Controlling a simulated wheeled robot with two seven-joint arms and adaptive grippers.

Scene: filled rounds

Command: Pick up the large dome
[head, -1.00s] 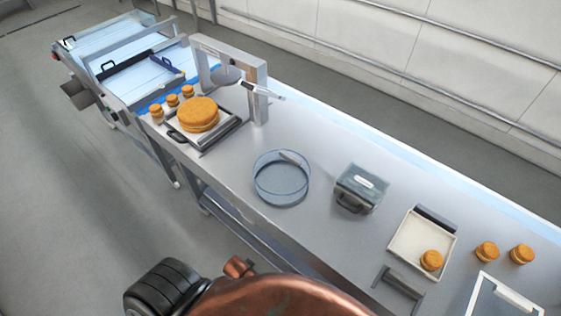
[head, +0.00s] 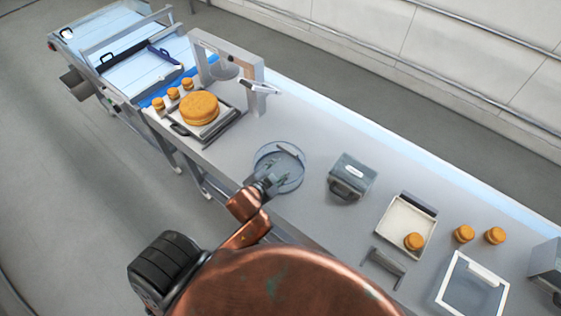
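The large dome (head: 292,181) is a clear, round, bluish cover on the grey steel table, near its front edge, in the middle of the head view. A small grey bar, perhaps its handle, shows at its far side. My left gripper (head: 276,180) overlaps the near left part of the dome in the picture. It is small and dark there, so I cannot tell whether it touches the dome or how far its fingers are apart. My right gripper is not in view.
A grey box (head: 352,177) stands right of the dome. Further right are a white tray (head: 391,239) and small rounds (head: 463,233).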

